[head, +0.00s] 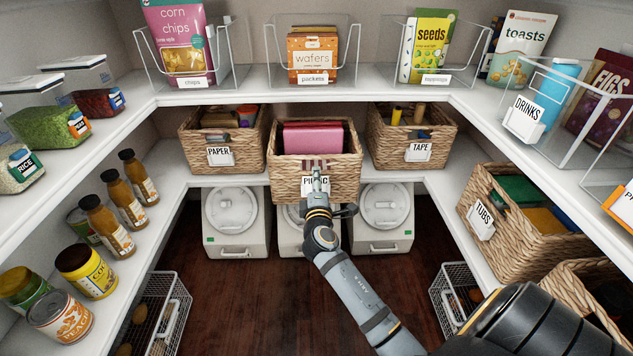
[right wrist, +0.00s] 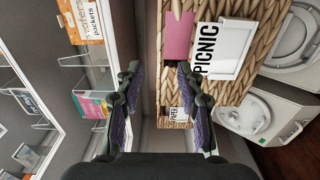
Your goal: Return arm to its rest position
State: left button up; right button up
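My right gripper (head: 317,182) is in front of the woven PICNIC basket (head: 345,171), at its label, which it partly covers in the head view. In the right wrist view the two fingers (right wrist: 158,72) are spread apart with nothing gripped between them. The basket (right wrist: 235,92) and its white PICNIC label (right wrist: 222,50) lie beyond the right-hand finger there. I cannot tell whether a finger touches the basket. The basket holds pink items (head: 313,138) and juts forward over the shelf edge. My left gripper is not in view.
Baskets labelled PAPER (head: 190,150) and TAPE (head: 385,150) flank the PICNIC basket. White lidded bins (head: 237,225) stand below. Jars (head: 128,205) and cans line the left shelf. A TUBS basket (head: 492,235) stands at right. The dark floor (head: 250,310) between the shelves is open.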

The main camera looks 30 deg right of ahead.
jog(key=shift+s, duration=0.1)
dwell(0.4)
